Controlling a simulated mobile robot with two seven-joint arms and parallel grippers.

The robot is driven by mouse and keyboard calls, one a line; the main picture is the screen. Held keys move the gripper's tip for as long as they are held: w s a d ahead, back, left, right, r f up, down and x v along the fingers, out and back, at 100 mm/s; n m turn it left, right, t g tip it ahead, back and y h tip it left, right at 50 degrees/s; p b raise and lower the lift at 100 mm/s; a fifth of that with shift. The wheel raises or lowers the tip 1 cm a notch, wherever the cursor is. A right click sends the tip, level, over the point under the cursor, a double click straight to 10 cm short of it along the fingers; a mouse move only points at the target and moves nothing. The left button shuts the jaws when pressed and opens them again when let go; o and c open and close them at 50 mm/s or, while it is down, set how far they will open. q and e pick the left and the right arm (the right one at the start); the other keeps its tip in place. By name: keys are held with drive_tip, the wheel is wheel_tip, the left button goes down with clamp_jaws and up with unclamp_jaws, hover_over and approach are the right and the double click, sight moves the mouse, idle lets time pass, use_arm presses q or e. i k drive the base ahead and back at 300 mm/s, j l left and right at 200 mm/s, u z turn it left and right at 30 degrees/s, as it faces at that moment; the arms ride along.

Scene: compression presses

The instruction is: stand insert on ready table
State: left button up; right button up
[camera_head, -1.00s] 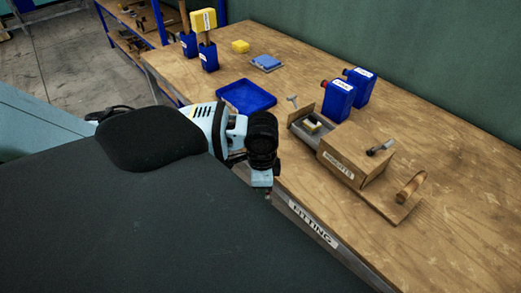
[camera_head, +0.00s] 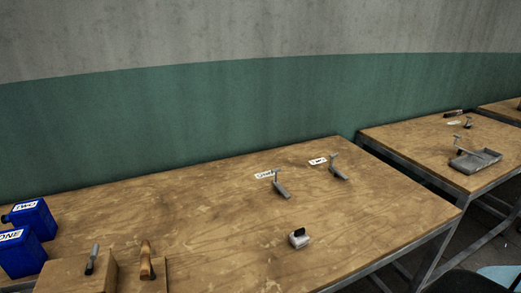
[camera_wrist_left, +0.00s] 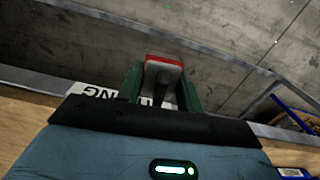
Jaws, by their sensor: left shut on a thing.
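In the left wrist view my left gripper (camera_wrist_left: 163,92) is shut on a small piece with a pale grey face and red edge (camera_wrist_left: 166,61), which I take to be the insert. Its lower part is hidden between the green fingers. The gripper is beside the wooden bench edge (camera_wrist_left: 40,125), near a white label partly behind it. The head view shows neither gripper. It shows a long wooden bench (camera_head: 190,220) and a second wooden table (camera_head: 400,140) at right; no readable label tells which is the ready table.
On the long bench stand blue bottles (camera_head: 22,252), a wooden box (camera_head: 75,275), two small metal stands (camera_head: 281,185) with white tags, and a grey block with a black top (camera_head: 299,239). A grey tray (camera_head: 474,161) sits on the second table. Much of the long bench is clear.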

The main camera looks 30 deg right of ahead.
sight(465, 136)
drive_tip(key=k, duration=0.6)
drive_tip(key=z, duration=2.95)
drive_tip(key=i+z, duration=0.15)
drive_tip(key=z, duration=0.15)
drive_tip(key=i+j, duration=0.55)
drive_tip(key=i, duration=0.25)
drive_tip(key=i+j, duration=0.2)
drive_tip(key=i, duration=0.3)
drive_tip(key=i+j, duration=0.15)
drive_tip(key=i, duration=1.55)
